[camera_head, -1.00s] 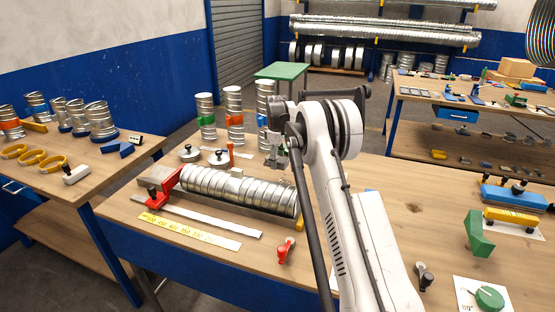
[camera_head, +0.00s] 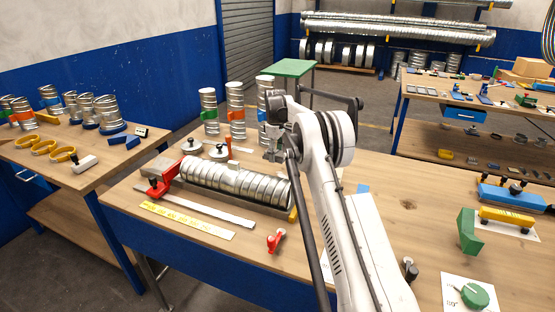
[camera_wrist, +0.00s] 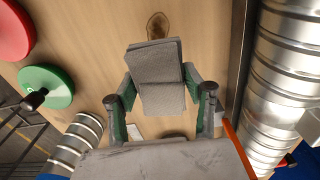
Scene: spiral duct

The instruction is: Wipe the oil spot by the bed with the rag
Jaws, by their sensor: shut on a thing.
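My gripper (camera_wrist: 161,92) is shut on a grey folded rag (camera_wrist: 155,58), held between its two green-padded fingers in the wrist view. A brown oily-looking spot (camera_wrist: 158,25) lies on the wooden bench top just beyond the rag's far edge. I cannot tell whether the rag touches the bench. In the head view my gripper (camera_head: 273,154) is behind the duct, partly covered by my arm, and the rag cannot be made out. The silvery spiral duct (camera_head: 235,183) lies on its bed with a red clamp (camera_head: 163,176) at the left end; the duct also shows at right in the wrist view (camera_wrist: 285,75).
Upright duct pieces (camera_head: 236,110) stand at the back of the bench, near round grey weights (camera_head: 191,146). A green disc (camera_wrist: 47,87) and a red disc (camera_wrist: 14,32) are left in the wrist view. A yellow scale strip (camera_head: 187,220) and a red-handled tool (camera_head: 274,241) lie in front.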

